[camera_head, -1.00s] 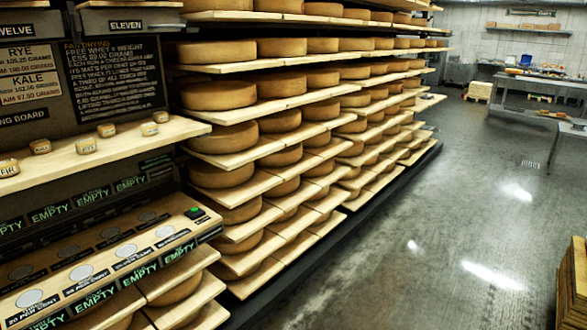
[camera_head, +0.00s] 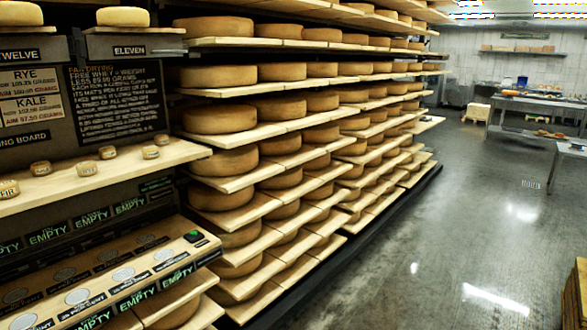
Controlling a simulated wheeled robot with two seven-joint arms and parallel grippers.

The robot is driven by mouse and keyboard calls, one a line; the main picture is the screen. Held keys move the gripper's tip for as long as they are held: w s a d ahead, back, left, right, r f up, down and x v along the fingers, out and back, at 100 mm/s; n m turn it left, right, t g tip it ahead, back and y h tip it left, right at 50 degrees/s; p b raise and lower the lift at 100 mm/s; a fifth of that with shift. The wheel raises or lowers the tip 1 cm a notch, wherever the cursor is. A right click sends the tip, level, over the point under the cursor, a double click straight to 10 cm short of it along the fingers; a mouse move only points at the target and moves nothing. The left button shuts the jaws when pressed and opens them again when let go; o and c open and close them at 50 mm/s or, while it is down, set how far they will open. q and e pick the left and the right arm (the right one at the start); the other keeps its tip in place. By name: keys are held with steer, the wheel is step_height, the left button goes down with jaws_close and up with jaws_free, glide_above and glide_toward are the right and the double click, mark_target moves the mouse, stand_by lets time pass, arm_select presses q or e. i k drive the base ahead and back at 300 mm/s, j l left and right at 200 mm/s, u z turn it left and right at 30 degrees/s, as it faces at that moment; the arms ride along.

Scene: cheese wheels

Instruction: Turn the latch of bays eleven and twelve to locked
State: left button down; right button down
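The bay labelled ELEVEN (camera_head: 130,50) is at the upper left, with a small cheese wheel (camera_head: 123,17) on top of it. The bay labelled TWELVE (camera_head: 20,55) is left of it, cut by the picture's edge, with another small wheel (camera_head: 20,13) on top. No other latch can be made out. Neither of my grippers is in view.
A wooden shelf (camera_head: 100,172) with several small cheeses juts out below a black text board (camera_head: 115,103). Under it is a sloped panel (camera_head: 110,275) with EMPTY displays and a green button. Racks of cheese wheels (camera_head: 220,120) run back.

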mark_target(79, 43)
steer(key=u, duration=0.35)
steer(key=i+l+u, duration=0.2)
steer(key=u, duration=0.25)
steer(key=i+l+u, duration=0.25)
steer(key=u, duration=0.2)
steer(key=i+l+u, duration=0.1)
steer(key=l, duration=0.3)
steer(key=i+l+u, duration=0.1)
steer(key=i+l, duration=0.15)
steer(key=l, duration=0.15)
steer(key=i+l+u, duration=0.15)
steer(key=l, duration=0.25)
steer(key=i+l+u, duration=0.1)
steer(key=l, duration=0.3)
steer(key=i+l+u, duration=0.1)
steer(key=l, duration=0.35)
steer(key=i+l, duration=0.1)
steer(key=l, duration=0.25)
steer(key=i+l, duration=0.1)
steer(key=l, duration=0.25)
steer(key=i+l, duration=0.1)
steer(key=l, duration=0.25)
steer(key=i+l, duration=0.1)
steer(key=l, duration=0.25)
